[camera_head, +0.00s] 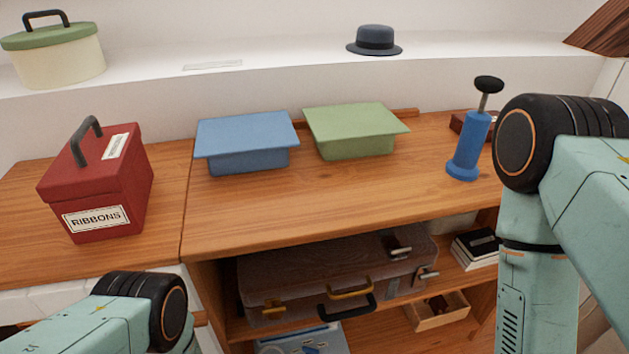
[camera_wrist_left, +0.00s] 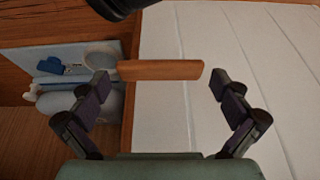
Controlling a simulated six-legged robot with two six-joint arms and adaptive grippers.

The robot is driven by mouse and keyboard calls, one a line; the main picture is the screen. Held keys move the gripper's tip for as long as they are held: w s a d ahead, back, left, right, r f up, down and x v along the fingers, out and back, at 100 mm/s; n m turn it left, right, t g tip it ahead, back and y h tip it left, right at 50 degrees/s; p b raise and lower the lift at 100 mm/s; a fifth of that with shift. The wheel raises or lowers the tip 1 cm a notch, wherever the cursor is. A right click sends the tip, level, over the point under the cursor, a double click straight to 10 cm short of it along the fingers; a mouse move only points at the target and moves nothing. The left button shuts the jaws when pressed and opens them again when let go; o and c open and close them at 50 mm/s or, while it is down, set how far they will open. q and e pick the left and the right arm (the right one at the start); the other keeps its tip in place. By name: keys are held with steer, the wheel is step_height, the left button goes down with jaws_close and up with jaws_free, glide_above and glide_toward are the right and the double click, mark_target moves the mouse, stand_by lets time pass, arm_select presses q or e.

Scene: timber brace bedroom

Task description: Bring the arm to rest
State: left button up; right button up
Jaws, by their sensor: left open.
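My left gripper (camera_wrist_left: 158,88) shows in the left wrist view with its two dark fingers spread wide and nothing held between them. A wooden edge piece (camera_wrist_left: 160,70) lies beyond the fingertips, seen between them; I cannot tell its distance. In the head view only my left arm's teal link and black joint show at the lower left; its gripper is out of that picture. My right arm stands at the right of the head view, bent at a black joint, with its gripper out of view.
On the wooden top (camera_head: 330,208) stand a red ribbons box (camera_head: 97,185), a blue lidded box (camera_head: 247,142), a green lidded box (camera_head: 355,130) and a blue pump (camera_head: 468,150). A suitcase (camera_head: 335,272) lies on the shelf below. The top's front middle is clear.

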arm_select(q)
steer(key=v, duration=0.9)
steer(key=shift+x, duration=5.55)
steer(key=shift+f, duration=0.1)
steer(key=shift+d+f+m+g+y+b, duration=0.1)
steer(key=shift+m+g+y+b, duration=0.1)
steer(key=shift+y+b, duration=1.15)
steer(key=shift+d+m+g+y+b, duration=0.15)
steer(key=shift+y+b, duration=0.6)
steer(key=shift+b, duration=1.1)
steer(key=shift+m+y+b, duration=0.25)
steer(key=shift+y+b, duration=0.45)
steer(key=shift+b, duration=0.1)
steer(key=shift+a, duration=0.1)
steer(key=shift+r, duration=0.2)
